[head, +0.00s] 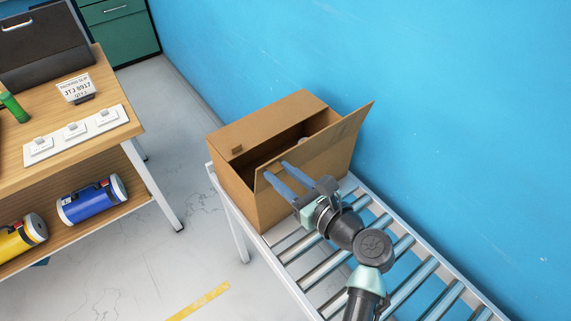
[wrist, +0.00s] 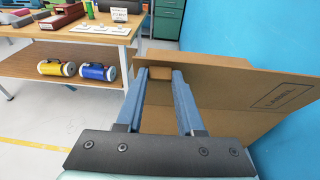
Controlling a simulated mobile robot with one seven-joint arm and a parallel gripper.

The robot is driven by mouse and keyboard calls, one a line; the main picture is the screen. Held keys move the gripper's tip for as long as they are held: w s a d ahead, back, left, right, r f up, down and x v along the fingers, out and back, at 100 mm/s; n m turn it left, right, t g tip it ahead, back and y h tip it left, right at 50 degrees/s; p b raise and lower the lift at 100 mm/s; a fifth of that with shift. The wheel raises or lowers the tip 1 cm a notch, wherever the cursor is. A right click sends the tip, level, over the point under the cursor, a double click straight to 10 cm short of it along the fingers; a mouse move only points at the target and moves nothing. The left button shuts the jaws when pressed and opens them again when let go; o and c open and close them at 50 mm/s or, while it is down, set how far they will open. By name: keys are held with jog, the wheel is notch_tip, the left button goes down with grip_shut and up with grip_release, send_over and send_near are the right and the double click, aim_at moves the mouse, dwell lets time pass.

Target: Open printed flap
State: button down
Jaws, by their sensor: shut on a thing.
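A brown cardboard box (head: 239,190) stands on the far end of the roller conveyor. Its printed flap (head: 325,146) is raised and tilted outward on the side nearer my arm, with a dark opening behind it. Another flap (head: 262,126) lies over the far side of the top. In the wrist view, the printed flap (wrist: 235,88) shows a dark outlined label print (wrist: 283,95) at right. My gripper (head: 278,174) is shut on the printed flap near its left end. Its two blue fingers also show in the wrist view (wrist: 160,73), with cardboard between them. The box's inside is mostly hidden.
A blue wall (head: 420,90) runs close along the right of the conveyor (head: 334,256). A wooden workbench (head: 125,133) stands at left, with a blue cylinder (head: 92,200) and a yellow cylinder (head: 22,235) on its lower shelf. Open floor lies between bench and conveyor.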

jog(key=shift+w+a+r+p, duration=0.1)
jog(key=shift+w+p, duration=0.05)
jog(key=shift+p, duration=0.3)
jog(key=c, duration=0.5)
grip_release()
jog(key=v, duration=1.3)
jog(key=shift+r+b, duration=0.2)
jog(key=shift+b, duration=0.1)
jog(key=shift+a, duration=0.1)
